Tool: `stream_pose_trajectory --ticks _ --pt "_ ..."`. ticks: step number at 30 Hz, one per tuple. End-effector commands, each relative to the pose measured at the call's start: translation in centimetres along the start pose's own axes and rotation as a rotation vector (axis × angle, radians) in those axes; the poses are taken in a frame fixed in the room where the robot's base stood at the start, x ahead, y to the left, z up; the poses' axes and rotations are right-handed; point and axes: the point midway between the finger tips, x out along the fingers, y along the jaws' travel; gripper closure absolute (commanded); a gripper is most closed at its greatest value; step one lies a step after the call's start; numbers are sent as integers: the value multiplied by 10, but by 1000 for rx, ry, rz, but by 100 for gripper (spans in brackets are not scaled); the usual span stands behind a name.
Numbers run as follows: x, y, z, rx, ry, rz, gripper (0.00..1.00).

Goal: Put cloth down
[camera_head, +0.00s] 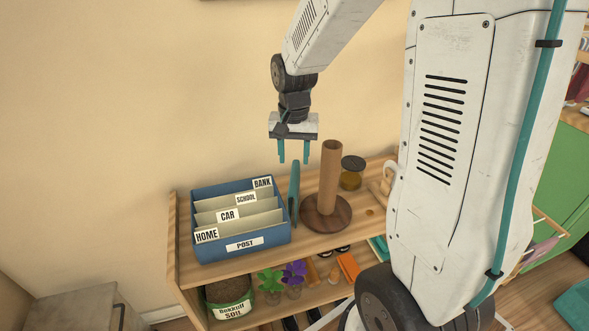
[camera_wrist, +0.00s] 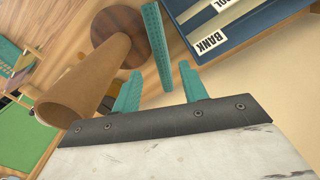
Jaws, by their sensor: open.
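A thin teal piece, which looks like the cloth (camera_head: 294,192), stands upright on the wooden shelf top. It is between the blue post box (camera_head: 241,220) and a brown tube on a round base (camera_head: 328,190). My gripper (camera_head: 294,161) is open above the cloth, its two teal fingers pointing down. In the wrist view the dotted cloth (camera_wrist: 154,42) runs between the open fingers (camera_wrist: 160,70), with a gap visible on each side. No grip on it shows.
The tube stands close to my gripper.

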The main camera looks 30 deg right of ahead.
Motion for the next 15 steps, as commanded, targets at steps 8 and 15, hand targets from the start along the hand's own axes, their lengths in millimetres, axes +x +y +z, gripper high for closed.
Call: stream_pose_trajectory --ticks 8,15 --pt "-34 2 19 -54 13 -6 57" --pt "-96 20 104 -286 54 -23 57"
